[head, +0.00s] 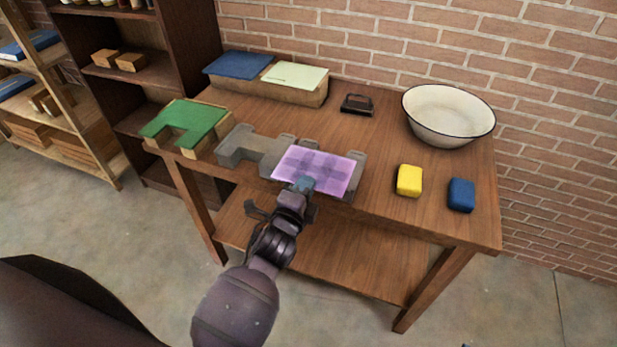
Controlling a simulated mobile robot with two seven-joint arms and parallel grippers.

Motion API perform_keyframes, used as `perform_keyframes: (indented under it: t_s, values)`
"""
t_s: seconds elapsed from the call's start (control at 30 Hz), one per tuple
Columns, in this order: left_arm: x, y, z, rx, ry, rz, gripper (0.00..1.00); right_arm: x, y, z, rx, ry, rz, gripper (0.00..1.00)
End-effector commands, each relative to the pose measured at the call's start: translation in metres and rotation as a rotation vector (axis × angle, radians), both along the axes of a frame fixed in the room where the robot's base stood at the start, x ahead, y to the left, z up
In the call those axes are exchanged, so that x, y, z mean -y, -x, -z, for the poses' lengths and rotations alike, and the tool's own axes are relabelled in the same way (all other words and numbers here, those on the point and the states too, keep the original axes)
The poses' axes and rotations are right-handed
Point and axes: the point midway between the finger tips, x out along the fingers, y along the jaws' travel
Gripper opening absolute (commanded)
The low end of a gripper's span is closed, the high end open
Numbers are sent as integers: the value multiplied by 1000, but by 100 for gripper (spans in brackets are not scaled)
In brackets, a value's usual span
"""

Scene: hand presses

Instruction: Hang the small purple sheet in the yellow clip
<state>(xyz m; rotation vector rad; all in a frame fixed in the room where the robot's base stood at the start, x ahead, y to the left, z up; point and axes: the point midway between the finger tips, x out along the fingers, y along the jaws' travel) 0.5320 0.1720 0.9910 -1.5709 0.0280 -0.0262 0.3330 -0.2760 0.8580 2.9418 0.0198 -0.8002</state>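A small purple sheet (330,168), see-through, is over the right part of a grey hand press (243,150) near the table's front edge. Grey parts show through and around it. My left gripper (303,185) is at the sheet's front edge, with its fingertips against or overlapping that edge. I cannot tell whether the fingers are shut on the sheet or only beside it. I cannot make out a yellow clip in the head view. My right gripper is not in view.
The wooden table (380,220) also holds a green-topped press (190,122), a box with blue (238,65) and pale green sheets (295,75), a dark inking pad (357,104), a white basin (449,112), a yellow block (409,180) and a blue block (461,194). Shelves stand left.

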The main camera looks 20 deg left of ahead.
Motion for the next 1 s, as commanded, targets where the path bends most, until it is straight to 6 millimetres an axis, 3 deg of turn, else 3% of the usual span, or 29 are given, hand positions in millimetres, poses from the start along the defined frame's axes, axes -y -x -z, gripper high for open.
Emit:
perform_keyframes:
  t_s: [1.0]
  values:
    - [-4,99,-1,-1,0,-1,0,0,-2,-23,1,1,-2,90]
